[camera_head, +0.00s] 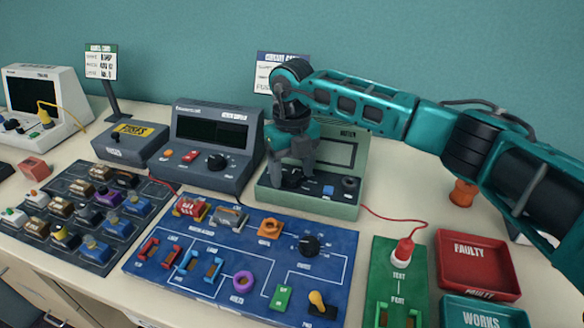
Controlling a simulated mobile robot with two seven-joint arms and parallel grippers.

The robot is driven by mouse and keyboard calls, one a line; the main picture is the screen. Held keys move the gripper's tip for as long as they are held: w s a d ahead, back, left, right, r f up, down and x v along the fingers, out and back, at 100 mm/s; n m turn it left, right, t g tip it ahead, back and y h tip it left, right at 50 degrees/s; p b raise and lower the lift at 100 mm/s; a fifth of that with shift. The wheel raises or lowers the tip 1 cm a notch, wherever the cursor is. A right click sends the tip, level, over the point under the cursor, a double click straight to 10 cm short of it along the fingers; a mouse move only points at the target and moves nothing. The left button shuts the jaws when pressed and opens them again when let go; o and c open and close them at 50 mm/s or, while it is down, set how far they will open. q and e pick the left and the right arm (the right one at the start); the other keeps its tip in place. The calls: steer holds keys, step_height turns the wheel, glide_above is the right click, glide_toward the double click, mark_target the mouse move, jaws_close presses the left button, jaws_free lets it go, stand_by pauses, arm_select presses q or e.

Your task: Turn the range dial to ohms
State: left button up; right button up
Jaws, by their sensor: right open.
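The pale green meter (305,203) stands at the back middle of the table, with a grey screen (338,152) in its raised lid. My right gripper (293,172) points down over the left part of its panel, with its fingers apart. A dark dial (292,181) shows between and below the fingertips. The fingers partly hide it, so its pointer and markings cannot be read, nor whether they touch it. A second dark knob (349,184) sits at the panel's right, beside a small blue part (328,191). My left gripper is out of view.
A grey supply unit (213,145) stands close left of the meter. A blue board (225,262) with switches and a black knob (310,245) lies in front. A red lead (395,217) runs right to a green board. A red FAULTY tray (475,262) lies right.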

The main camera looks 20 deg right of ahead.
steer(key=c, duration=1.1)
steer(key=shift+o, duration=0.2)
steer(key=shift+n, duration=0.3)
steer(key=shift+n+b, duration=0.55)
steer(key=shift+n, duration=0.45)
steer(key=shift+n+b, duration=0.65)
steer(key=shift+n, duration=1.55)
